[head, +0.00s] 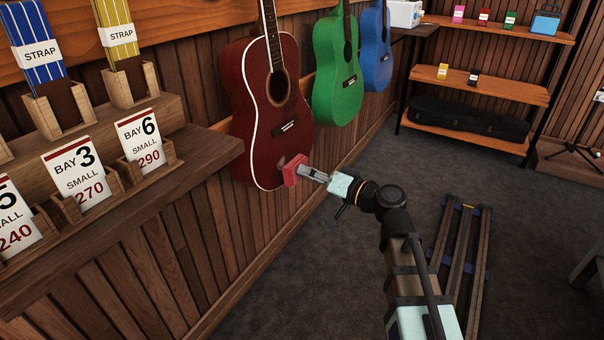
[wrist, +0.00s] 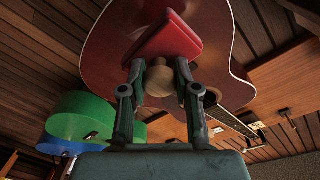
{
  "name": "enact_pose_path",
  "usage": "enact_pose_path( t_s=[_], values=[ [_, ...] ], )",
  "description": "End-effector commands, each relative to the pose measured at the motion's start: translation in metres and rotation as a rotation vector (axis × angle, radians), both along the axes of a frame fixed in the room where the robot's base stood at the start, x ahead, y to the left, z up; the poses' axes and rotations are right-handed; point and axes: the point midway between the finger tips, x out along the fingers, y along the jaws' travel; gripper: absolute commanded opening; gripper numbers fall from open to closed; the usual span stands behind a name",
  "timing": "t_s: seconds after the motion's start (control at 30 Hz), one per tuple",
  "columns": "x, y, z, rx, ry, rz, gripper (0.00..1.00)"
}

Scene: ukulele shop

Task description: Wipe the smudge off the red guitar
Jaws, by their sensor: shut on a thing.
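The red guitar (head: 268,105) hangs on the wood-slat wall, left of the green guitar in the head view. Its dark red body also fills the top of the wrist view (wrist: 110,45). My gripper (head: 305,172) is at the guitar's lower body. It is shut on the round wooden knob of a red pad (head: 292,170), which also shows in the wrist view (wrist: 172,40). The pad's face is toward the guitar's lower front; I cannot tell whether it touches.
A green guitar (head: 336,70) and a blue guitar (head: 375,50) hang to the right on the same wall. A wooden counter (head: 212,150) with bay cards and strap holders juts out at left. Shelves (head: 480,85) stand at the back. A slatted rack (head: 462,240) is on the floor.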

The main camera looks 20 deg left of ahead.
Motion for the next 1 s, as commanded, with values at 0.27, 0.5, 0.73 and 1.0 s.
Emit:
enact_pose_path(
  t_s=[0.27, 0.5, 0.73, 1.0],
  values=[
    [-0.003, -0.014, 0.002, 0.000, 0.001, 0.000, 0.03],
    [-0.003, -0.014, 0.002, 0.000, 0.001, 0.000, 0.03],
    [-0.006, -0.026, 0.003, 0.001, 0.001, -0.002, 0.03],
    [-0.010, -0.042, 0.006, 0.001, 0.001, -0.001, 0.03]
  ],
)
